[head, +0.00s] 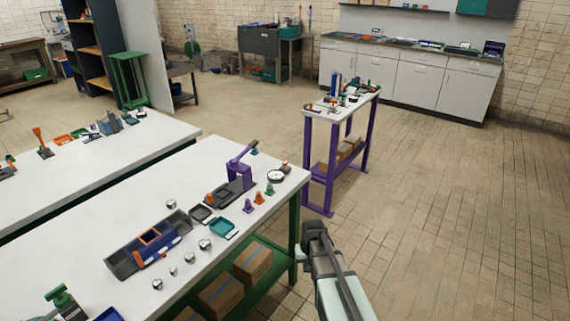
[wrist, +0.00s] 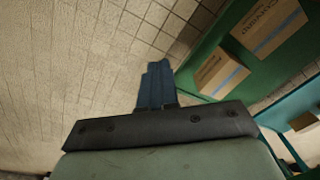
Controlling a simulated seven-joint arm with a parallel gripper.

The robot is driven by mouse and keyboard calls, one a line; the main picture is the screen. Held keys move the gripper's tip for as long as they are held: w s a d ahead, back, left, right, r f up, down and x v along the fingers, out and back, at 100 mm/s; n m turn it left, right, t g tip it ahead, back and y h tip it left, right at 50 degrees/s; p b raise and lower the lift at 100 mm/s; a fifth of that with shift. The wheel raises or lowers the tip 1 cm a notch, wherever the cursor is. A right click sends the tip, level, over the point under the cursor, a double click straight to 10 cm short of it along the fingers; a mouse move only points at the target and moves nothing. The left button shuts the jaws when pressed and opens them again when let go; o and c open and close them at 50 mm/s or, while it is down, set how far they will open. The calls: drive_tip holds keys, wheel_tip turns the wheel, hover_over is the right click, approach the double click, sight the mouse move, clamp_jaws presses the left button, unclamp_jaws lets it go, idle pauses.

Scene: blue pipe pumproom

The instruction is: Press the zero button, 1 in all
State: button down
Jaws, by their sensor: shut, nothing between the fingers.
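My gripper (wrist: 157,85) is shut and empty in the wrist view, its blue fingers together above bare floor tiles. In the head view my arm's dark and pale end shows just right of the near white table's (head: 95,225) right end, off the tabletop. No button marked zero can be read in either view. A round white-faced dial device (head: 276,177) stands at the table's far right corner, with a small red-orange part beside it. Whether it bears the button is too small to tell.
A purple lever press (head: 236,180), small coloured pieces (head: 259,198), a teal tray (head: 222,228) and a blue-and-grey bin (head: 150,245) crowd the table. Cardboard boxes (head: 252,262) lie on its green lower shelf. A purple-legged table (head: 343,108) stands behind; floor on the right is clear.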

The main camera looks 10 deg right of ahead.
drive_tip(key=w+r+t, duration=0.3)
drive_tip(key=w+r, duration=1)
drive_tip(key=w, duration=0.1)
wheel_tip(320, 180, up, 22)
drive_tip(key=m+t+y, duration=0.3)
drive_tip(key=m+t, duration=0.1)
drive_tip(key=t, duration=0.1)
hover_over(286, 163)
drive_tip(key=shift+d, duration=0.1)
drive_tip(key=shift+f, duration=0.15)
drive_tip(key=shift+f, duration=4.35)
drive_tip(key=shift+f, duration=1.3)
